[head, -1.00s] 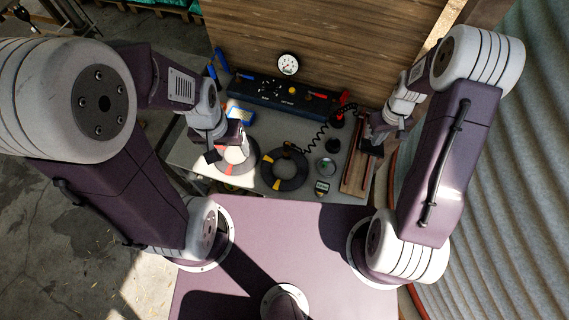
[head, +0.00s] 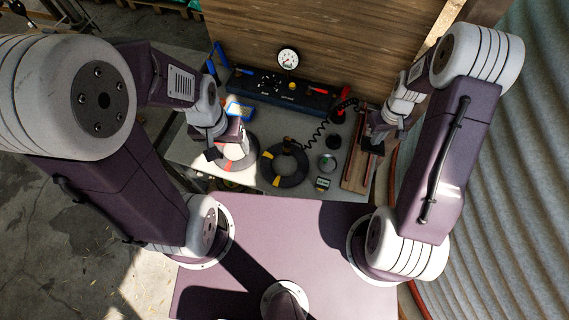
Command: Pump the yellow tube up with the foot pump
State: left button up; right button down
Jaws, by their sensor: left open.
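A black ring-shaped tube with yellow marks (head: 268,155) lies flat on the bench; I take it to be the yellow tube. A coiled black hose (head: 318,131) runs from near its top toward the right. A second ring with red marks (head: 250,153) lies to its left, partly hidden under my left gripper (head: 222,156), which is open over it. A wooden board with red and metal parts (head: 354,172), which looks like the foot pump, lies at the right. My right gripper (head: 372,136) is over its far end; its fingers are too small and dark to read.
A dark console (head: 270,92) with red and yellow controls stands behind the tubes, with a round white gauge (head: 288,59) above it. A small round metal item (head: 327,163) and a small display device (head: 323,183) lie between tube and board. A wooden panel (head: 320,45) closes the back.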

jog(key=f+b, duration=0.1)
jog(key=f, duration=0.1)
jog(key=f+b, duration=0.2)
jog(key=f, duration=0.1)
jog(key=shift+s+a+f+b, duration=0.15)
jog(key=shift+s+f+b, duration=0.2)
jog(key=shift+f, duration=0.1)
jog(key=shift+s+f+b, duration=0.55)
jog(key=shift+f+b, duration=1.4)
jog(key=shift+f, duration=0.6)
jog(key=r+p, duration=0.3)
jog(key=r, duration=0.1)
jog(key=w+r+p, duration=0.1)
jog(key=r+p, duration=0.3)
jog(key=w+r+p, duration=0.1)
jog(key=r+p, duration=0.3)
jog(key=r, duration=0.1)
jog(key=shift+w+d, duration=0.15)
jog(key=shift+d, duration=0.05)
jog(key=shift+f, duration=0.2)
